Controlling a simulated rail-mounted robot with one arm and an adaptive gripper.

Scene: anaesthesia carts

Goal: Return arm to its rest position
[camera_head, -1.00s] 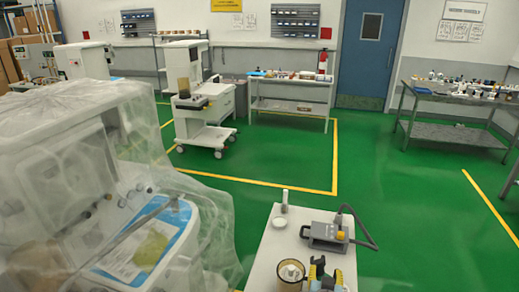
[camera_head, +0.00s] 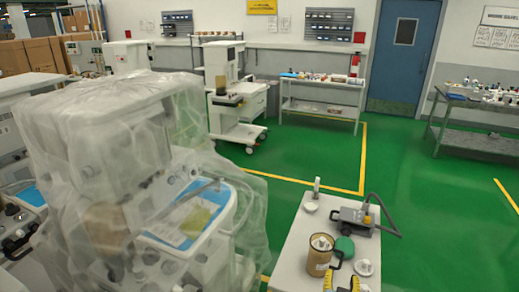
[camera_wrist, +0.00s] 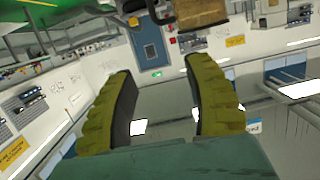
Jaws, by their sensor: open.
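My gripper (camera_wrist: 158,70) shows in the wrist view with its two olive-yellow fingers spread apart. Nothing is between them. In the head view, yellow and dark parts of my gripper (camera_head: 342,284) show at the bottom edge, in front of the white table; the rest is cut off. The wrist view is strongly tilted, with green floor at the top left and wall and ceiling below. A brown canister (camera_wrist: 201,10) shows beyond the fingers at its top edge.
The white table (camera_head: 289,255) bears the brown canister (camera_head: 319,258), a grey device with a hose (camera_head: 352,219), a small white dish (camera_head: 310,208) and a white disc (camera_head: 364,267). A plastic-draped cart (camera_head: 120,140) stands close at left. Green floor (camera_head: 420,200) is clear at right.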

